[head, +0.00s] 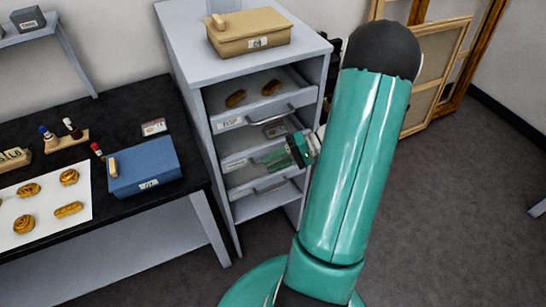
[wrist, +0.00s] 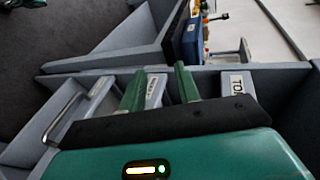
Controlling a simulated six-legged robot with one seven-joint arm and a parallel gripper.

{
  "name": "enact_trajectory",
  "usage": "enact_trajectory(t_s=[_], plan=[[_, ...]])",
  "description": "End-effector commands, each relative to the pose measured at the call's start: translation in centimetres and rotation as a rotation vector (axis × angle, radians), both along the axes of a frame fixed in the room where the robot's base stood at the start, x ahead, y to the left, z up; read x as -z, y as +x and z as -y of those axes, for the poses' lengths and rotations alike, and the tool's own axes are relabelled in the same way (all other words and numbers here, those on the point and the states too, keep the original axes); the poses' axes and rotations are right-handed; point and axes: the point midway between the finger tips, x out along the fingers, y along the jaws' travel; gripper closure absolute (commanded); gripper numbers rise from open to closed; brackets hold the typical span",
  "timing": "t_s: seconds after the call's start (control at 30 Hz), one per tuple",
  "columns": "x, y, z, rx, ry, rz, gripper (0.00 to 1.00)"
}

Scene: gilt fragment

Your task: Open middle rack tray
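A grey rack (head: 215,62) stands in the middle of the head view with several trays. The top tray (head: 231,124) is labelled TOP. Below it is the middle tray (head: 236,164), its front partly covered by my gripper (head: 278,159). In the wrist view my gripper (wrist: 158,87) has its two green fingers apart, one on each side of the middle tray's label (wrist: 155,91). The TOP label (wrist: 237,84) lies to the right of the fingers. The middle tray's handle is hidden, so I cannot tell whether the fingers touch it.
The bottom tray's handle (head: 271,188) is below my gripper. A tan box (head: 248,43) sits on the rack. A black table (head: 120,120) at left carries a blue box (head: 143,165) and a white sheet (head: 50,208).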

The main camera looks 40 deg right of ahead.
Motion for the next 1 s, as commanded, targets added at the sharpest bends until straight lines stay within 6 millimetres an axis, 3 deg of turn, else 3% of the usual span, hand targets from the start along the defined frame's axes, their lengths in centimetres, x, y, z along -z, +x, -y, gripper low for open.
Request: enact_trajectory(t_s=[0.1,0.3,0.5,0.73,1.0], plan=[[3.0,-1.3,3.7,0.151,0.112,0.109,0.68],[7.5,-4.2,9.0,0.411,0.216,0.314,0.68],[9.9,-6.2,11.6,0.562,0.237,0.428,0.68],[9.9,-5.1,11.2,0.578,0.238,0.442,0.68],[9.2,-0.7,8.6,0.574,0.239,0.44,0.68]])
